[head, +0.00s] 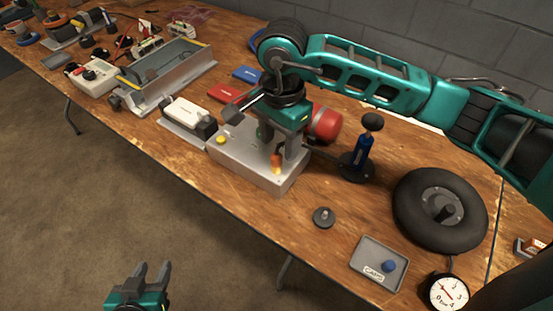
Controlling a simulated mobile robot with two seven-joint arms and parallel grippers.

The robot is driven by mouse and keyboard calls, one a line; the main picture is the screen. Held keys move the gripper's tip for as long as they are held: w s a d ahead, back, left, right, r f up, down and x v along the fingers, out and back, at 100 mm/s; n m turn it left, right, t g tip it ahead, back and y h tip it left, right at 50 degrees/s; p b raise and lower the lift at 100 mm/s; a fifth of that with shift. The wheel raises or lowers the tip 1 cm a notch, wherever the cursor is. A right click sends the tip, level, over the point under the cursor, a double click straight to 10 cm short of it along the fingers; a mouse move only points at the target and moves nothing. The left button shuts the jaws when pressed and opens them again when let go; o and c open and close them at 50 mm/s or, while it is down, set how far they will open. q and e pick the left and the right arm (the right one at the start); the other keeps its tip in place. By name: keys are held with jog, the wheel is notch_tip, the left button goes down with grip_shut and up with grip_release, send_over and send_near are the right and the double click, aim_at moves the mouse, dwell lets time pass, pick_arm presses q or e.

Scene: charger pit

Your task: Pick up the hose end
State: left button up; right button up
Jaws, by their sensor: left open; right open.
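A blue upright piece with a black top (364,150) stands on a round black base to the right of the pale metal box; it looks like the hose end, though I cannot be sure. A dark hose-like line runs from near the red tank toward its base. My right gripper (279,160) points down over the metal box (245,165), left of the blue piece and apart from it. It is open, with a small orange part of the box showing between its fingers. My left gripper (151,273) is open and empty, low in front of the table over the floor.
A red tank (325,124) sits behind the metal box. A black tyre (440,210), a round gauge (447,292) and a grey caps tray (363,272) with a blue cap (389,266) lie at right. A small dark disc (324,217) lies near the front edge. Other tools fill the left.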

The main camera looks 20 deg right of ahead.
aim_at(276, 154)
jog(key=f, duration=0.5)
jog(key=shift+s+a, duration=0.1)
jog(key=shift+a, duration=0.25)
jog(key=shift+c, duration=0.2)
grip_shut()
